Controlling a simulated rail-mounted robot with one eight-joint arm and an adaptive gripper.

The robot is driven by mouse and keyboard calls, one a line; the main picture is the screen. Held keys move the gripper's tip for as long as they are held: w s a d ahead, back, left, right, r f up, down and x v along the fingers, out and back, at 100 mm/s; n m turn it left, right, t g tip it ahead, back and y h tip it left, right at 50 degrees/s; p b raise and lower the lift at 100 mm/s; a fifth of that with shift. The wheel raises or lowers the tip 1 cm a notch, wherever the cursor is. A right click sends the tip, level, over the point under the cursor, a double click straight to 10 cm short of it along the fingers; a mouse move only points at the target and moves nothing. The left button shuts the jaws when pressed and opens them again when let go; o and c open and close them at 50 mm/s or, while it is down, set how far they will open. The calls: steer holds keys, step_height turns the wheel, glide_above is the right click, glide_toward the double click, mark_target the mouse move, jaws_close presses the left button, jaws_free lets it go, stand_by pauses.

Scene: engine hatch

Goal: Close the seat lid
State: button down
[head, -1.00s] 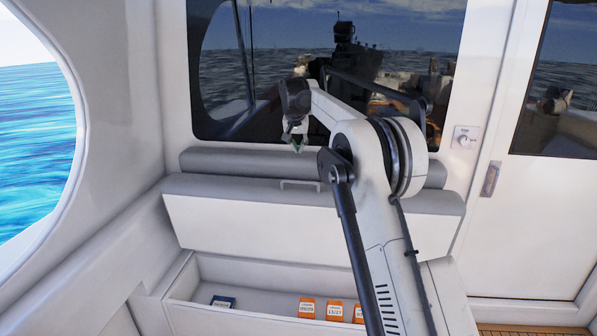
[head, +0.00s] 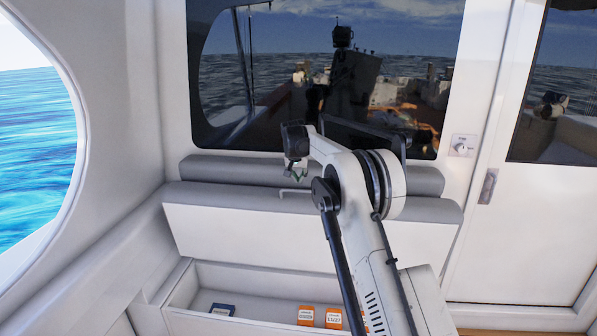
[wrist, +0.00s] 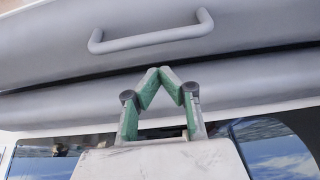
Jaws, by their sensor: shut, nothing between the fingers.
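The seat lid (head: 300,237) stands raised, its white underside facing the head camera and its grey top edge leaning near the grey backrest (head: 235,171). In the wrist view the lid (wrist: 250,40) fills the top, with its grey bar handle (wrist: 150,40). The handle also shows in the head view (head: 284,193), partly behind my gripper. My gripper (head: 291,176) is shut and empty, near the lid's upper edge. In the wrist view its green fingertips (wrist: 165,72) meet in front of the backrest, apart from the handle in the picture.
The open seat compartment (head: 185,285) holds a dark blue box (head: 222,310) and orange boxes (head: 306,315). A dark window (head: 240,115) is behind the backrest. A white door (head: 520,230) stands at the right, and a side wall (head: 125,190) bounds the left.

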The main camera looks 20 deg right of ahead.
steer(key=shift+s+a+f, duration=0.35)
steer(key=shift+s+f, duration=0.45)
steer(key=shift+s+f, duration=0.1)
steer(key=shift+s, duration=0.1)
